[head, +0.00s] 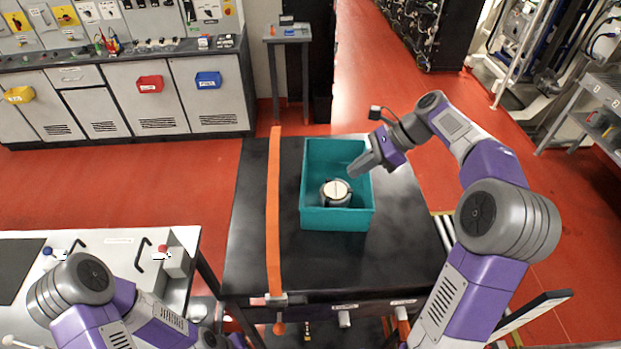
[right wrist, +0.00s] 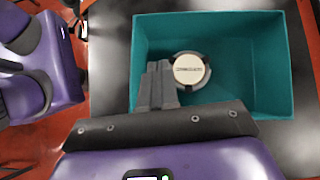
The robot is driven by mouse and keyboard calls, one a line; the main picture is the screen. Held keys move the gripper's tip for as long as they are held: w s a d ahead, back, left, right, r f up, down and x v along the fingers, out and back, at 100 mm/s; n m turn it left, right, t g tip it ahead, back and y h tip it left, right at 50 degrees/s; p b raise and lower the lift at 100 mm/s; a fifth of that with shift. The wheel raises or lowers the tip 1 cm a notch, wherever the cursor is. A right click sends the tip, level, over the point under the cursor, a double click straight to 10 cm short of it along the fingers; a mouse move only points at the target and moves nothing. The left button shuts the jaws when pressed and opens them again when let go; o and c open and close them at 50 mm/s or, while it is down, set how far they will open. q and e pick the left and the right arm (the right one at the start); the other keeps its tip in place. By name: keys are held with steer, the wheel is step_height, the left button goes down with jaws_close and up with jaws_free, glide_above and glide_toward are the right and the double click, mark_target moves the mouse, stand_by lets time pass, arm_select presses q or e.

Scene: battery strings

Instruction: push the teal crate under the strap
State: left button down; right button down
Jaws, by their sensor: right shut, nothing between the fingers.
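The open teal crate (head: 338,219) sits on the black table, and also shows in the right wrist view (right wrist: 283,65). A round device with a cream lid (head: 337,191) stands inside it. The orange strap (head: 273,215) runs from back to front across the table, left of the crate, with a narrow strip of bare tabletop between them. My right gripper (head: 355,171) is shut and empty, with its fingers over the crate's right side. In the right wrist view its fingers (right wrist: 158,82) overlap the crate; I cannot tell whether they touch it. My left gripper is out of view.
The black table (head: 400,255) has clear surface right of and in front of the crate. A buckle (head: 276,299) holds the strap at the front edge. A white bench (head: 120,245) stands at left, and a small grey stand (head: 287,36) is behind the table.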

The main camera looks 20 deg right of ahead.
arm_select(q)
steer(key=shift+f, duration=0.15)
arm_select(e)
steer(key=a+r+x, duration=0.2)
steer(key=x, duration=1)
steer(key=shift+w, duration=0.25)
